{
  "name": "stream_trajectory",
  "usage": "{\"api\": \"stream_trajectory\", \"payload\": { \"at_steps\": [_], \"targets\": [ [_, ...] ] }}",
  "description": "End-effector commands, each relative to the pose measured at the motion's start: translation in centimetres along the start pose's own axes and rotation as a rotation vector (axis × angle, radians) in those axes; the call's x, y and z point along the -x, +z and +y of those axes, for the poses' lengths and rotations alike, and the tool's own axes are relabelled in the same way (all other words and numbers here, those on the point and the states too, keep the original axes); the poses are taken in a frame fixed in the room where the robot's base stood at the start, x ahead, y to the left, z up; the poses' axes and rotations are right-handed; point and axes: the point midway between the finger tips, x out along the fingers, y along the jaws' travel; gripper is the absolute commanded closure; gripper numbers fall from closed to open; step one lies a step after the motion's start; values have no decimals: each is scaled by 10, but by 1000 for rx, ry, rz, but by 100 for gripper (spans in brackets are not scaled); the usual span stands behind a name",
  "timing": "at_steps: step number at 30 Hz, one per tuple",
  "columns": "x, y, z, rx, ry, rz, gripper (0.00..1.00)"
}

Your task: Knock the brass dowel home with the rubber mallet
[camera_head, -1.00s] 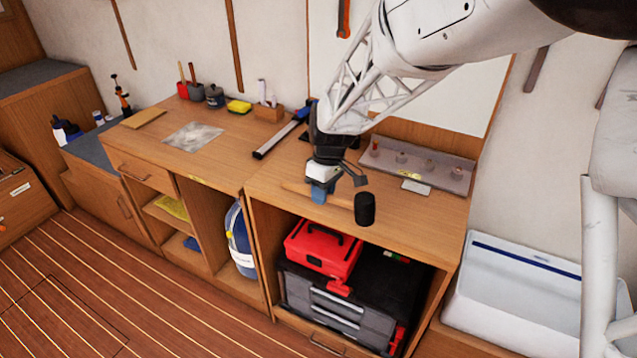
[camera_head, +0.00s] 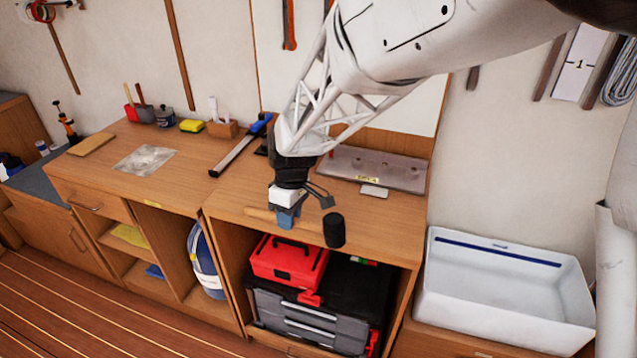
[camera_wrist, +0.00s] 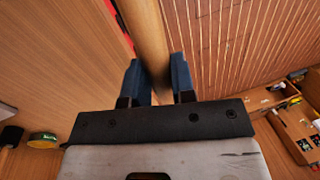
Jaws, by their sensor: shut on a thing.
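My gripper (camera_head: 287,218) is shut on the wooden handle of the rubber mallet, over the front edge of the right-hand bench. The mallet's black cylindrical head (camera_head: 334,231) is to the right of the fingers, and its pale handle (camera_head: 260,213) sticks out to the left. In the wrist view the handle (camera_wrist: 149,35) lies between the blue fingertips (camera_wrist: 158,78). A grey metal plate (camera_head: 395,172) lies at the back of the bench, behind and right of the gripper. I cannot make out the brass dowel on it; my arm is close to its left end.
A small pale label plate (camera_head: 374,191) lies before the metal plate. A blue-and-black bar tool (camera_head: 235,153) lies left of my arm. A red toolbox (camera_head: 288,262) sits in the open shelf below. A white sink (camera_head: 505,285) stands right. The bench's right front is clear.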

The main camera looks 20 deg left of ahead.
Motion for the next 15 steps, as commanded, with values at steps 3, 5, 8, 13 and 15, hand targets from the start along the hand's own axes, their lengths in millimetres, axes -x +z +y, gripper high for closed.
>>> {"api": "stream_trajectory", "payload": {
  "at_steps": [3,5,8,13,15],
  "targets": [
    [0,0,0,0,0,0,100],
    [0,0,0,0,0,0,100],
    [0,0,0,1,0,0,100],
    [3,-2,4,25,1,-2,100],
    [6,-4,8,48,1,-4,100]
  ]
}}
